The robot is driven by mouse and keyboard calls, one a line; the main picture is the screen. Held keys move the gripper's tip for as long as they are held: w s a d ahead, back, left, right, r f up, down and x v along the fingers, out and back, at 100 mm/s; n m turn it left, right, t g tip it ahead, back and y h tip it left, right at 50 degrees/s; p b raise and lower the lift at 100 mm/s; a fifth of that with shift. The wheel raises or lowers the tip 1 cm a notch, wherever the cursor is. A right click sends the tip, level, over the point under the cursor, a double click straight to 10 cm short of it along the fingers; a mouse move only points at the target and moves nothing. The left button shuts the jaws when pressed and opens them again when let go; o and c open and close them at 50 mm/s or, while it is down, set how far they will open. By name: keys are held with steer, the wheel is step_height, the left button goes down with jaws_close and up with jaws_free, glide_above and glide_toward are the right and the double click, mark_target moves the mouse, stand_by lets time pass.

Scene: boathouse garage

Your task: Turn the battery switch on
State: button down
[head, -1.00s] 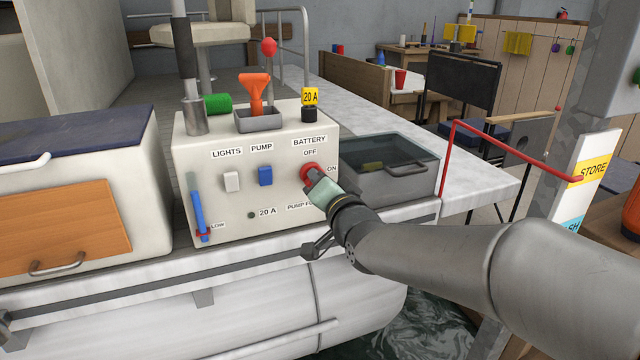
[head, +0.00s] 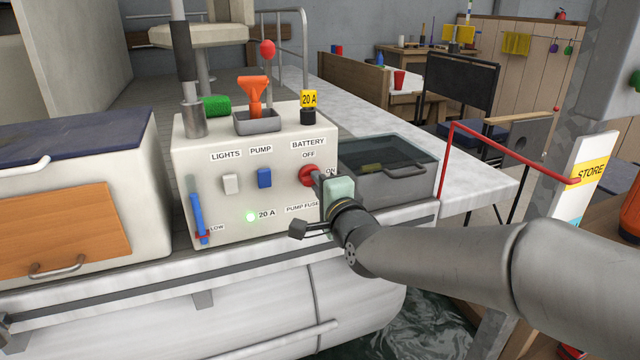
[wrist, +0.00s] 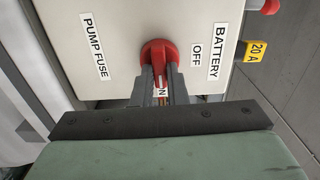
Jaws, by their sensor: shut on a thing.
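The red battery switch (head: 309,175) is a round knob on the right of the white console's front panel, below the BATTERY and OFF labels. It also shows in the wrist view (wrist: 158,52), with its handle pointing down the picture towards the partly covered ON label. My gripper (wrist: 162,85) is shut on the knob's handle, a finger on each side. In the head view my gripper (head: 318,180) reaches the knob from the right and hides part of it.
A grey lidded bin (head: 385,190) stands right of the console, close to my arm. A red rail (head: 500,148) rises farther right.

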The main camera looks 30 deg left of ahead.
steer(key=shift+m, duration=0.3)
steer(key=c, duration=1.4)
jaws_free()
steer(key=shift+c, duration=0.2)
steer(key=p+v, duration=0.5)
steer(key=v, duration=1.2)
steer(key=shift+d, duration=0.2)
